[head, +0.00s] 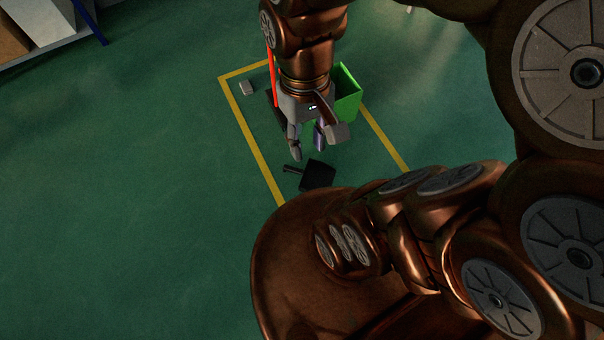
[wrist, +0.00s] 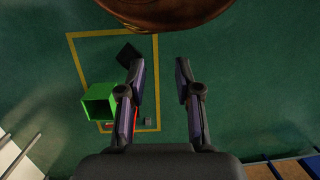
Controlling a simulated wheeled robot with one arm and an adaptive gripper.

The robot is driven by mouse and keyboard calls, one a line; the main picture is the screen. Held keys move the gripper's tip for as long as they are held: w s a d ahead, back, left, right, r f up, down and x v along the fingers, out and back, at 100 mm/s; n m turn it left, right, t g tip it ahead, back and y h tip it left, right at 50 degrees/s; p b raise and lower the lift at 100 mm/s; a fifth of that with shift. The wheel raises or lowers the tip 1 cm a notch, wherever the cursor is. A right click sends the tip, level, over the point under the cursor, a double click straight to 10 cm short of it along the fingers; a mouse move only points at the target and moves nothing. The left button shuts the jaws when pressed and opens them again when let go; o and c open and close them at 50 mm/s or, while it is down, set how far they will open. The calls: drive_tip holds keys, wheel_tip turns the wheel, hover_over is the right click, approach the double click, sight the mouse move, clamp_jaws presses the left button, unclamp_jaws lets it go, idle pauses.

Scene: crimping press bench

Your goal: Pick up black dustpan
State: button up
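The black dustpan (head: 318,176) lies on the green floor in the head view, its short handle pointing left. In the wrist view the dustpan (wrist: 128,54) shows as a dark shape beside and partly behind the left finger. My gripper (head: 307,145) hangs above the floor in the head view, just beyond the dustpan in the picture. In the wrist view the fingers of my gripper (wrist: 160,72) are spread apart, with only floor showing between them. The gripper is open, empty and apart from the dustpan.
A green bin (head: 347,92) stands behind my gripper inside a yellow floor outline (head: 252,128). An orange-red pole (head: 271,75) rises left of my arm. A small grey block (head: 247,88) lies near the outline's far corner. Shelving (head: 62,37) stands far left. The left floor is clear.

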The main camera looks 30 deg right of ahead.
drive_tip(key=w+a+f+m+y+b, duration=0.1)
drive_tip(key=w+f+m+y+b, duration=0.55)
drive_tip(key=w+f+b, duration=1.05)
drive_tip(key=w+d+f+m+y+b, duration=0.25)
drive_tip(key=w+f, duration=0.55)
drive_tip(key=f, duration=0.6)
drive_tip(key=m+t+h+b, duration=0.1)
drive_tip(key=m+t+b, duration=1.2)
drive_tip(key=m+b, duration=0.75)
hover_over(322, 166)
drive_tip(key=s+d+b, duration=0.2)
drive_tip(key=s+b, duration=0.1)
drive_tip(key=f, duration=1.9)
drive_tip(key=f+n, duration=0.1)
drive_tip(key=f, duration=1.9)
drive_tip(key=f+n, duration=0.1)
drive_tip(key=f, duration=1.9)
drive_tip(key=shift+w, duration=0.25)
drive_tip(key=shift+w+a+f+g+b, duration=0.3)
drive_tip(key=shift+w+a+f+b, duration=0.5)
drive_tip(key=shift+w+a, duration=0.3)
drive_tip(key=b+x, duration=0.2)
drive_tip(key=x, duration=0.1)
drive_tip(key=shift+w+d, duration=0.15)
drive_tip(key=shift+d, duration=0.05)
drive_tip(key=shift+w+a+f, duration=0.1)
drive_tip(key=shift+w+a, duration=0.3)
drive_tip(key=shift+w, duration=0.1)
